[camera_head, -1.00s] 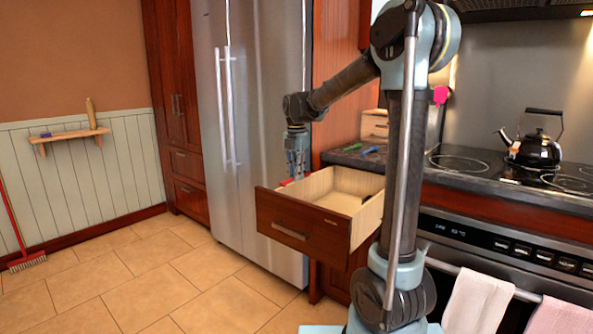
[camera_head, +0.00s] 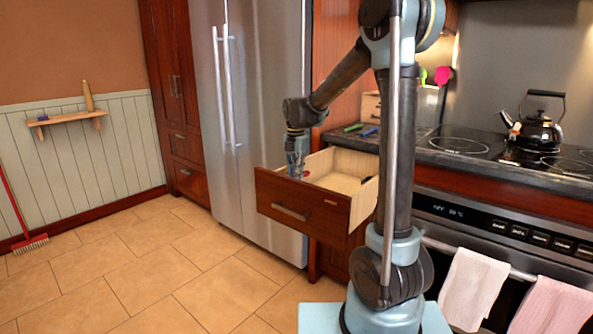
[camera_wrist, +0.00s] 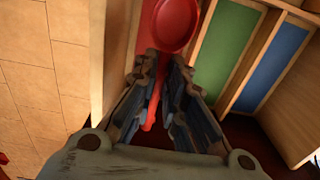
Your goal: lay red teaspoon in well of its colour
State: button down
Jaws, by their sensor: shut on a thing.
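The red teaspoon (camera_wrist: 176,26) is between the fingers of my gripper (camera_wrist: 163,62) in the wrist view, bowl toward the top and handle running down between the fingers. My gripper is shut on it. In the head view my gripper (camera_head: 297,172) is down inside the left end of the open drawer (camera_head: 300,207); its fingertips are partly hidden by the drawer front. In the wrist view a reddish well (camera_wrist: 121,32) lies under and left of the spoon, partly covered. Whether the spoon touches its floor I cannot tell.
A green well (camera_wrist: 224,40) and a blue well (camera_wrist: 272,66) lie to the right, divided by wooden walls. The counter (camera_head: 345,141) is above and behind the drawer. A kettle (camera_head: 537,131) stands on the stove.

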jog(key=shift+f, duration=4)
jog(key=c, duration=1.6)
grip_release()
jog(key=shift+o, duration=0.2)
jog(key=shift+r, duration=0.1)
jog(key=shift+r, duration=5.9)
